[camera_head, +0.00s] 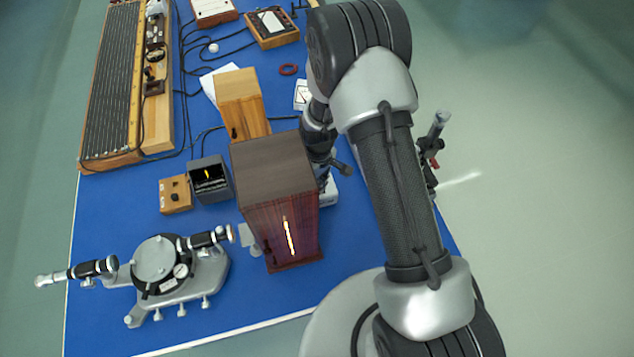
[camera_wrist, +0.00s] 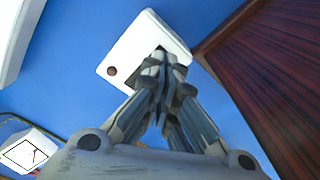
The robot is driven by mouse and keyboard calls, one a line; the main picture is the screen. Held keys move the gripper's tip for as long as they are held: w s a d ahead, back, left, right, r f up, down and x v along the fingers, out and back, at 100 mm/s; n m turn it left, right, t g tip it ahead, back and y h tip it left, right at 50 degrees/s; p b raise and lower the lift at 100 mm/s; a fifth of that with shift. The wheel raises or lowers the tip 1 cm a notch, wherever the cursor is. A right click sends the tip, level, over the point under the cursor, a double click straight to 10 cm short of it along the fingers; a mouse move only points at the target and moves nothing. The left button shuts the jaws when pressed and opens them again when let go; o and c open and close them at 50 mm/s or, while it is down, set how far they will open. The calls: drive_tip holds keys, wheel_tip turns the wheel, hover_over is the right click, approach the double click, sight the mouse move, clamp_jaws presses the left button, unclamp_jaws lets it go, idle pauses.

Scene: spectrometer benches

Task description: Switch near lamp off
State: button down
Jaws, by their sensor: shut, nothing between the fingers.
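The near lamp is a dark reddish wooden housing (camera_head: 273,220) with a bright, glowing vertical slit in its front. Its side fills the right of the wrist view (camera_wrist: 270,80). Beside it on the blue bench is a small white box (camera_wrist: 128,48) with a round brown knob (camera_wrist: 112,71); part of a white box also shows at the lamp's right in the head view (camera_head: 331,191). My gripper (camera_wrist: 161,58) is shut and empty, with its tips over the white box, hiding part of its top. Whether they touch it is unclear. The lamp hides my fingertips in the head view.
A lighter wooden housing (camera_head: 240,102) stands behind the lamp. A small dark box with a lit slit (camera_head: 209,180) and a wooden control box (camera_head: 175,194) are to the left. A spectrometer (camera_head: 165,270) stands front left. A white meter (camera_wrist: 27,153) shows at lower left.

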drive_tip(key=shift+r+p, duration=2.05)
drive_tip(key=shift+r, duration=1.45)
